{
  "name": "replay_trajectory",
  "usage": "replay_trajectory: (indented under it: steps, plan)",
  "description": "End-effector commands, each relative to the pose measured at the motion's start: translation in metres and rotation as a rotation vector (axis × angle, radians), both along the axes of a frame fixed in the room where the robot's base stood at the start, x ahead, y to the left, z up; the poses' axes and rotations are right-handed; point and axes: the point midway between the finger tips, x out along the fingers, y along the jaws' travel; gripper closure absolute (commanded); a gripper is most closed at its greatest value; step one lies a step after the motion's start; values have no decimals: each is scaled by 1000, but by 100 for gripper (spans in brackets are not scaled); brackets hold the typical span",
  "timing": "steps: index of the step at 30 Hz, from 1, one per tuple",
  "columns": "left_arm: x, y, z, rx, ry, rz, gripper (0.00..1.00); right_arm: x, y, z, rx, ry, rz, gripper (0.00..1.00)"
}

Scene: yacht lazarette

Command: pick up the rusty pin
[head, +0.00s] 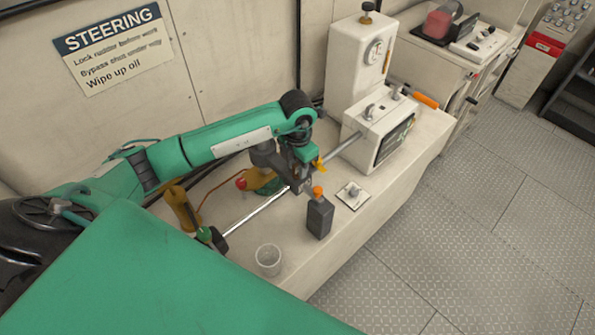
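My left arm reaches in from the left over the pale bench. Its dark gripper (301,187) points down above the steel rod (258,210), just behind a dark upright block with an orange top (319,218). The fingertips are small and partly hidden, so I cannot tell if they are open or shut. I cannot make out a rusty pin with certainty; it may be hidden at the gripper. A small white plate with a grey stub (353,195) lies right of the dark block. My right gripper is not in view.
A clear cup (268,260) stands near the bench's front edge. A brown bottle (182,208) and a red-ended brass part (258,181) are left of the gripper. A white box (379,130) stands behind right. The bench's front right is bare.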

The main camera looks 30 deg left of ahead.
Motion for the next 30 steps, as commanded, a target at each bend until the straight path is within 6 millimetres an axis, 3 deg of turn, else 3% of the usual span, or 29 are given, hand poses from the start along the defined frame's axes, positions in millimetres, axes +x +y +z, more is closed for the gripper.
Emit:
replay_trajectory:
  steps: [1,4,5,17,23,30]
  plan:
    - [0,0,0,0,0,0,79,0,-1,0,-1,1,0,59]
    - [0,0,0,0,0,0,98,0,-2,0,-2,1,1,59]
    - [0,0,0,0,0,0,100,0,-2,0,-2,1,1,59]
    - [0,0,6,1,-1,0,100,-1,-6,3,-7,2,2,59]
    - [1,1,28,1,-3,1,100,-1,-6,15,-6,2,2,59]
    - [1,0,70,0,-3,0,100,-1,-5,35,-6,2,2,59]
